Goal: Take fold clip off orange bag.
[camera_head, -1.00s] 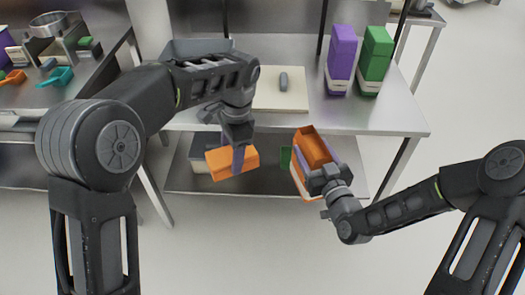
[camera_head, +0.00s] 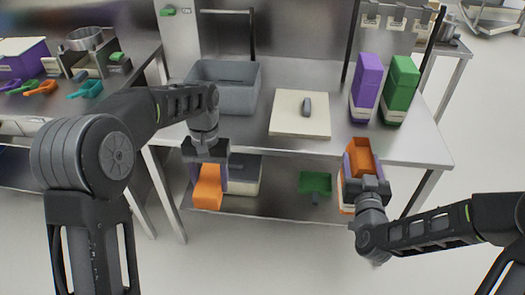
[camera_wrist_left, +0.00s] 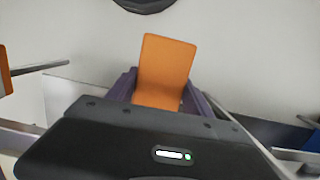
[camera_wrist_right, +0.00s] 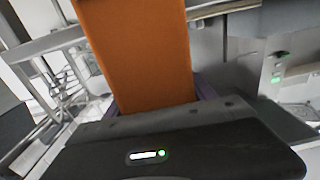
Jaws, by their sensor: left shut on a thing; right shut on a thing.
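The orange bag (camera_head: 359,153) is at the front right of the table, its top open, with a pale band low on its side. My right gripper (camera_head: 365,181) is shut on it. The bag fills the middle of the right wrist view (camera_wrist_right: 140,60). My left gripper (camera_head: 211,168) is shut on an orange bent piece, which looks like the fold clip (camera_head: 207,190), in front of the table's left part. The clip stands between the purple fingers in the left wrist view (camera_wrist_left: 163,70). It is well apart from the bag. The fingertips are partly hidden.
On the steel table (camera_head: 400,148) are a grey bin (camera_head: 228,97), a white board (camera_head: 290,125) with a small grey object, a purple bag (camera_head: 366,80) and a green bag (camera_head: 401,85). The lower shelf holds a pale bin (camera_head: 246,176) and a green scoop (camera_head: 315,182).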

